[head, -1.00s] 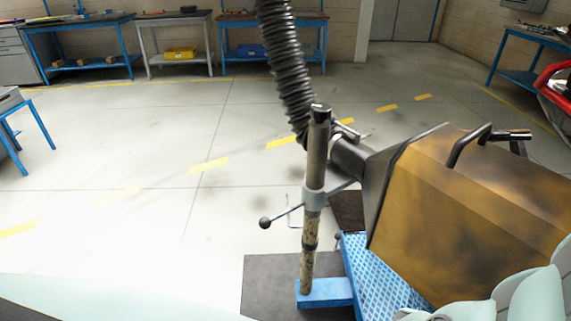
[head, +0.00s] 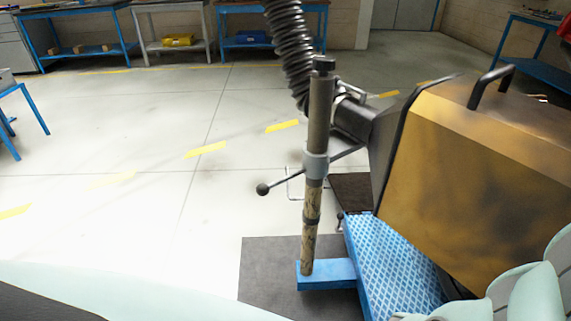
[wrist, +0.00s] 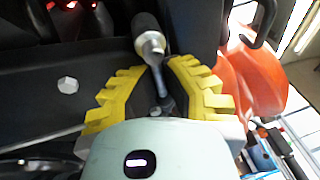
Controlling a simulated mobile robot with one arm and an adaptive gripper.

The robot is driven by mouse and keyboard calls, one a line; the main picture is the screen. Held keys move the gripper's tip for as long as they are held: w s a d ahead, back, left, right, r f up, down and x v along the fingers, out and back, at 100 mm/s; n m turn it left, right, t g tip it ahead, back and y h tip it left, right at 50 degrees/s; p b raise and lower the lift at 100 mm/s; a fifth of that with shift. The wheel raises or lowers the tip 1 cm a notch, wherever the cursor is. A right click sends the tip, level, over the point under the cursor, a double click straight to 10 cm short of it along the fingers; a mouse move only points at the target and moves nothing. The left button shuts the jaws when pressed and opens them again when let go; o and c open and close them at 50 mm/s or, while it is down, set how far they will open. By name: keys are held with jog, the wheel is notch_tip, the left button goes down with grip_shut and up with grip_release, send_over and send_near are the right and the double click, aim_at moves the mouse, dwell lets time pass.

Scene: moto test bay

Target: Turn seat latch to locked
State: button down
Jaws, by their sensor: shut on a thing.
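In the wrist view my gripper (wrist: 160,74) has two yellow, toothed fingers, closed in on a small metal lever. I take this lever to be the seat latch (wrist: 151,46). The knob and collar stick out past the fingertips. The fingers hide part of the lever's lower end, and its lock position cannot be read. My gripper is not visible in the head view.
A dark panel with a bolt (wrist: 68,85) lies beside the fingers. A red-orange body part (wrist: 250,80) is close on the right. In the head view, a yellow-brown hood (head: 470,170), a post with a ball-ended handle (head: 318,130) and a blue platform (head: 390,262) stand nearby. Open floor lies left.

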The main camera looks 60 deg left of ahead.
jog(key=shift+r+n+b, duration=0.15)
jog(key=shift+n+b, duration=0.4)
jog(key=shift+n, duration=0.15)
jog(key=shift+r+t, duration=0.1)
jog(key=shift+t, duration=0.2)
jog(key=c, duration=1)
grip_release()
jog(key=shift+v, duration=6)
jog(key=shift+r, duration=0.15)
